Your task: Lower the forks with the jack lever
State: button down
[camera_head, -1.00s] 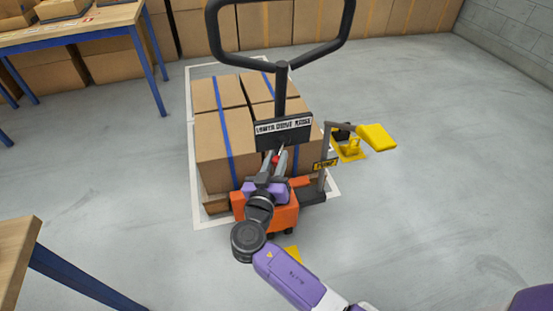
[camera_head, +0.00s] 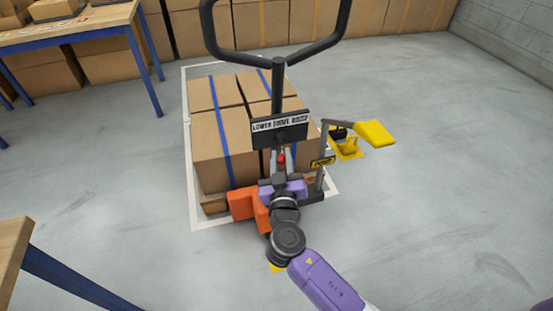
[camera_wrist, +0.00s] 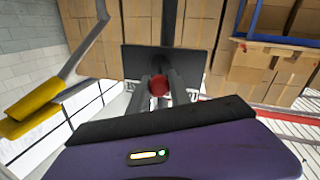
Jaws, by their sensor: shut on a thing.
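The pallet jack has an orange body (camera_head: 241,204) and a tall black loop handle (camera_head: 277,88). A black plate (camera_head: 279,131) on it reads "LOWER DRIVE RAISE". The jack lever's red knob (camera_head: 281,158) shows just below the plate, near its middle. My gripper (camera_head: 280,162) is shut on the lever at this knob. In the wrist view, the red knob (camera_wrist: 158,85) sits between my two grey fingers, in front of the plate's dark back. The lever's stem is mostly hidden. The forks are hidden under the load.
Cardboard boxes (camera_head: 222,141) with blue straps stand on the jack, inside a white floor outline. A pump lever with a yellow pad (camera_head: 374,133) rises at the right. Tables stand at left (camera_head: 100,28) and front left (camera_head: 14,252). The right floor is clear.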

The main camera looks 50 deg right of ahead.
jog(key=shift+s+d+n+t+y, duration=0.25)
jog(key=shift+n+t+y, duration=0.3)
jog(key=shift+y, duration=0.1)
jog(key=shift+s+d+n+t+y, duration=0.3)
jog(key=shift+n+t+y, duration=0.2)
jog(key=shift+t+y, duration=0.1)
jog(key=shift+s+d+n+t+y, duration=0.2)
jog(key=shift+d+n+t+y, duration=0.05)
jog(key=shift+n+t+y, duration=0.35)
jog(key=c, duration=1.2)
grip_release()
jog(key=shift+s, duration=0.1)
jog(key=b+v, duration=0.2)
jog(key=v, duration=0.5)
jog(key=shift+s+a+b, duration=0.2)
jog(key=shift+s+b, duration=0.05)
jog(key=shift+b, duration=0.05)
